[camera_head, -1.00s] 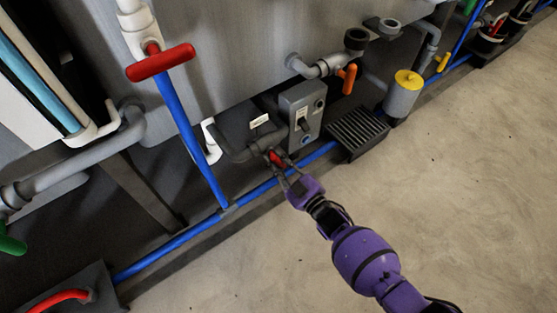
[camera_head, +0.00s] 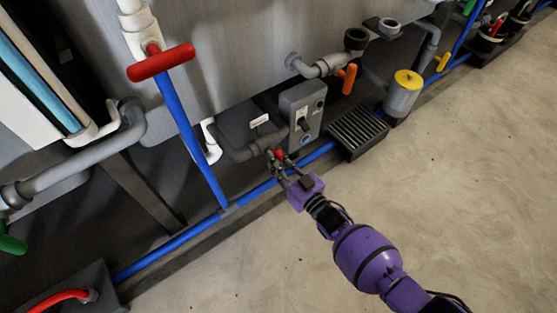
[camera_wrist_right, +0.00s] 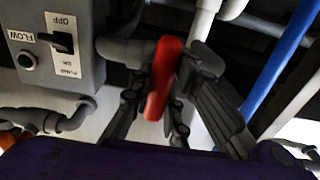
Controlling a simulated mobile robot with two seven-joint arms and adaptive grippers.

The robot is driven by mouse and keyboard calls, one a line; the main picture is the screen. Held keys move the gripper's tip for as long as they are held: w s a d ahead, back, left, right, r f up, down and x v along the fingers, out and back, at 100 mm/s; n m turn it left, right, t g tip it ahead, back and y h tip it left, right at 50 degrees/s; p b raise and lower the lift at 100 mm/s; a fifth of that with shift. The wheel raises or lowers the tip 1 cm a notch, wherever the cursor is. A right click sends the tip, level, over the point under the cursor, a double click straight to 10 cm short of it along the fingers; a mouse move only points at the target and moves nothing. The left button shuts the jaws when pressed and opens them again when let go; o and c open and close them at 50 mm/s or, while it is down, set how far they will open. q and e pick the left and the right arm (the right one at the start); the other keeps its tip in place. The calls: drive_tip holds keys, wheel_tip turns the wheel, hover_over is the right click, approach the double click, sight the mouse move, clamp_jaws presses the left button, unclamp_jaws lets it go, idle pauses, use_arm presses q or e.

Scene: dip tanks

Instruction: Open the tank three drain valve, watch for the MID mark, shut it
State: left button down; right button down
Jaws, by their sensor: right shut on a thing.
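A valve with a small red handle (camera_head: 279,154) sits on the grey pipe (camera_head: 247,153) beside the control box, low at the tank wall. My right gripper (camera_head: 281,163) is shut on this red handle. In the right wrist view the red handle (camera_wrist_right: 162,80) stands between the dark fingers of my right gripper (camera_wrist_right: 168,108). A sight tube with light blue liquid (camera_head: 40,75) is at the upper left. No MID mark is readable, and the writing on the white pipe tag (camera_head: 259,121) is too small to read. My left gripper is out of view.
A grey control box (camera_head: 303,110) stands just right of the valve; its switch (camera_wrist_right: 62,42) shows in the wrist view. A blue pipe (camera_head: 180,240) runs along the floor. A black grate (camera_head: 357,131), a larger red handle (camera_head: 160,62) and an orange handle (camera_head: 348,79) are nearby. The floor at right is clear.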

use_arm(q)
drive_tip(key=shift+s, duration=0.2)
use_arm(e)
drive_tip(key=c, duration=1.8)
unclamp_jaws()
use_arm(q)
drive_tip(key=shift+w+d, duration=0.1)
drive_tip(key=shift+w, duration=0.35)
use_arm(e)
drive_tip(key=shift+o, duration=0.8)
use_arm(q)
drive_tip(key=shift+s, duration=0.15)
use_arm(e)
drive_tip(key=v, duration=1.2)
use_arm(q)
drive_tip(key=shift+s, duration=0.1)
use_arm(e)
drive_tip(key=shift+s, duration=0.1)
